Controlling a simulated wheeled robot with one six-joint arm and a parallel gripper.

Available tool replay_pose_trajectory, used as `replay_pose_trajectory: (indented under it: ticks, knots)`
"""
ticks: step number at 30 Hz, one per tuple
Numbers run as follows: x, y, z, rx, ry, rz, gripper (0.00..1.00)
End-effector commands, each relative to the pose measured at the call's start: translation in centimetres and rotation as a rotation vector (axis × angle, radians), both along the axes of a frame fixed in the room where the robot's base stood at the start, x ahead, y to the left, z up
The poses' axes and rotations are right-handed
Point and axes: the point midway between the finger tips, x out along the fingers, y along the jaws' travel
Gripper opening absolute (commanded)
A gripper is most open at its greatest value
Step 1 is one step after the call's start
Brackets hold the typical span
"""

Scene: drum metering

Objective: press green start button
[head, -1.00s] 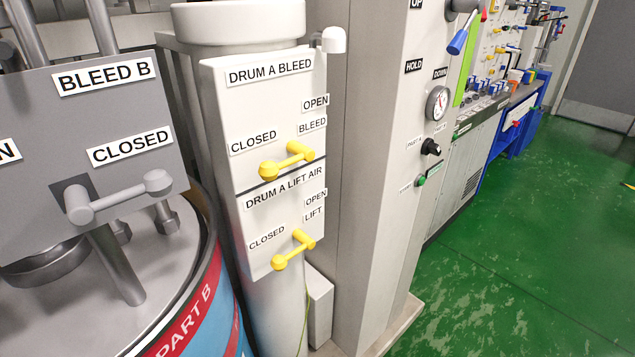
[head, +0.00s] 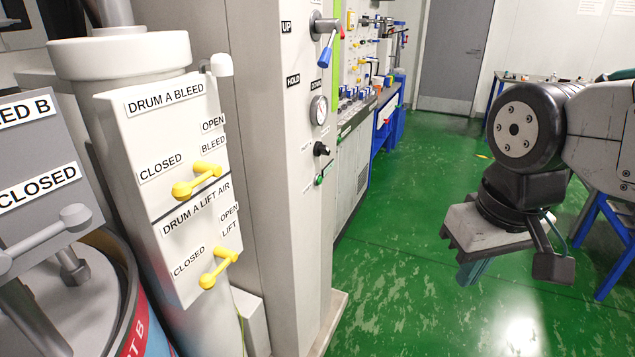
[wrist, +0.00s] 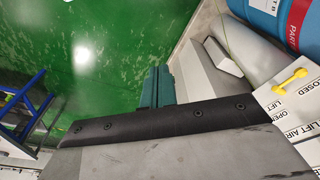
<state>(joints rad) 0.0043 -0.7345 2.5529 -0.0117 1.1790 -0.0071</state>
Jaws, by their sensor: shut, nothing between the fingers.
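My gripper (head: 474,270) hangs at the right of the head view over the green floor, well apart from the button. Its teal fingers are together and empty. In the wrist view the fingers (wrist: 156,87) point out over the floor. The button does not show in the wrist view.
Yellow valve handles (head: 197,180) on the Drum A panel stand at the left. A drum (wrist: 285,20) shows at the wrist view's top right. A blue stand (head: 608,235) is at the right. Green floor (head: 400,240) lies clear between cabinet and gripper.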

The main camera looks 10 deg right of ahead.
Motion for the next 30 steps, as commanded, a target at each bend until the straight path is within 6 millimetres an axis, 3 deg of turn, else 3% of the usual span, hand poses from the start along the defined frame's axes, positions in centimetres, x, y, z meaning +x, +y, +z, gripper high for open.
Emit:
replay_pose_trajectory:
  ticks: [5,12,18,24,30]
  knots:
    - [7.6,-1.5,-0.9,-0.052,-0.134,0.045,0.00]
    - [22.3,-3.1,-3.6,-0.153,-0.431,0.191,0.00]
    - [32.7,-3.3,-7.0,-0.205,-0.685,0.334,0.00]
    - [39.7,-2.4,-10.9,-0.219,-0.925,0.465,0.00]
    - [42.6,-1.4,-13.3,-0.215,-1.085,0.537,0.00]
